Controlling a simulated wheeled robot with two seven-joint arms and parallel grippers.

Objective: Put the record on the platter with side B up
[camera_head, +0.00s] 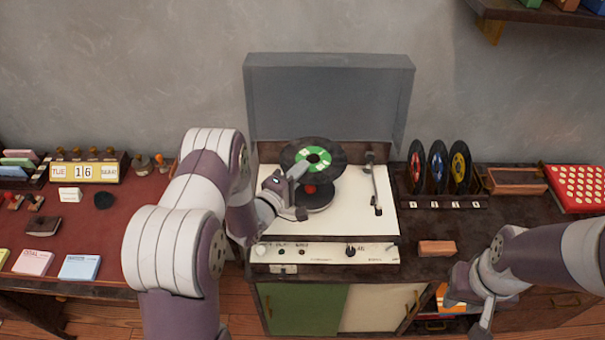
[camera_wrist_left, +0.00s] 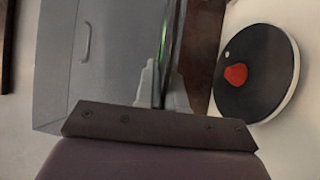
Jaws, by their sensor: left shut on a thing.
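The black record (camera_head: 329,156) with a green label is in my left gripper (camera_head: 297,198), held tilted above the turntable platter (camera_head: 322,200). The label's side letter is too small to read. In the left wrist view the record (camera_wrist_left: 164,45) shows nearly edge-on between the fingers (camera_wrist_left: 163,92). The black platter (camera_wrist_left: 262,88) lies apart from it, with a red piece (camera_wrist_left: 237,74) at its middle. The record partly hides the platter in the head view. My right gripper (camera_head: 470,308) is open and empty at the lower right.
The turntable (camera_head: 275,225) has its grey lid (camera_head: 330,100) raised behind and a tonearm (camera_head: 376,190) at the right. Several records stand in a rack (camera_head: 445,200) to the right. A brick-coloured block (camera_head: 436,248) lies at the counter's front. A red desk (camera_head: 125,225) with cards is left.

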